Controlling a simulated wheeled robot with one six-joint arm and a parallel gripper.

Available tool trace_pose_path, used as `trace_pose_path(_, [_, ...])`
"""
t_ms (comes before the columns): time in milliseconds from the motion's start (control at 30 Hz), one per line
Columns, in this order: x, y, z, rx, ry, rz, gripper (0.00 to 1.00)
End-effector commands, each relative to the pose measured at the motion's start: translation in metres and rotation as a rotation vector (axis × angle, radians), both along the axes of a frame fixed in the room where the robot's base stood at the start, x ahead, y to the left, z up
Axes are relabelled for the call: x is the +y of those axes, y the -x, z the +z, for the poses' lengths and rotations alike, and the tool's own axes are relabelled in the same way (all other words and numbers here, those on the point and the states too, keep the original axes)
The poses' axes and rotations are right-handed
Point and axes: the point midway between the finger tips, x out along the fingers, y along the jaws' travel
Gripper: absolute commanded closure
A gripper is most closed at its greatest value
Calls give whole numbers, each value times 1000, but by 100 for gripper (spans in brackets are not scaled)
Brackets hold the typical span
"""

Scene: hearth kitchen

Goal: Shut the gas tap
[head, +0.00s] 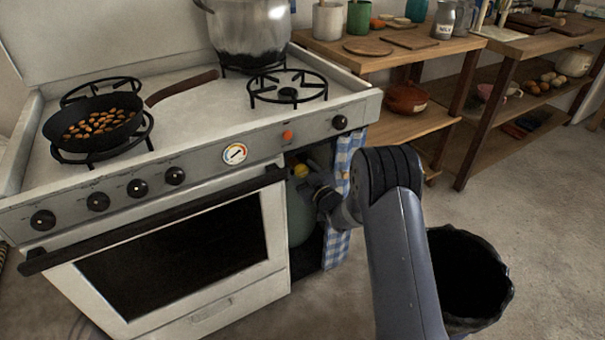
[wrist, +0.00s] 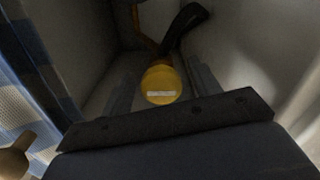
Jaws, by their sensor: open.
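The gas tap is a round yellow knob (head: 301,171) in the open bay under the right end of the stove, above a green gas bottle (head: 299,217). In the wrist view the yellow knob (wrist: 160,84) is at the middle, with a pale bar mark lying nearly level across its face. My gripper (head: 312,183) reaches into the bay from the right, close to the knob. In the wrist view its two fingers stand apart, one at each side of the knob. I cannot tell whether they touch it. Part of the bottle is hidden behind the stove front and my gripper.
A blue checked cloth (head: 343,160) hangs at the bay's right edge, and at left in the wrist view (wrist: 32,95). A dark hose (wrist: 185,25) runs behind the knob. A pan (head: 92,122) and a pot (head: 250,30) stand on the stove. A black bin (head: 470,280) stands at right.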

Motion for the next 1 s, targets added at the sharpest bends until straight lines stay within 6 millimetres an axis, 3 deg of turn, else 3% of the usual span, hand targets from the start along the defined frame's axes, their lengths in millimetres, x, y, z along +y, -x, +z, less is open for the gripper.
trace_pose_path(233, [0,0,0,0,0,0,42])
trace_pose_path(767, [0,0,0,0,0,0,85])
trace_pose_path(1000, [0,0,0,9,-15,0,86])
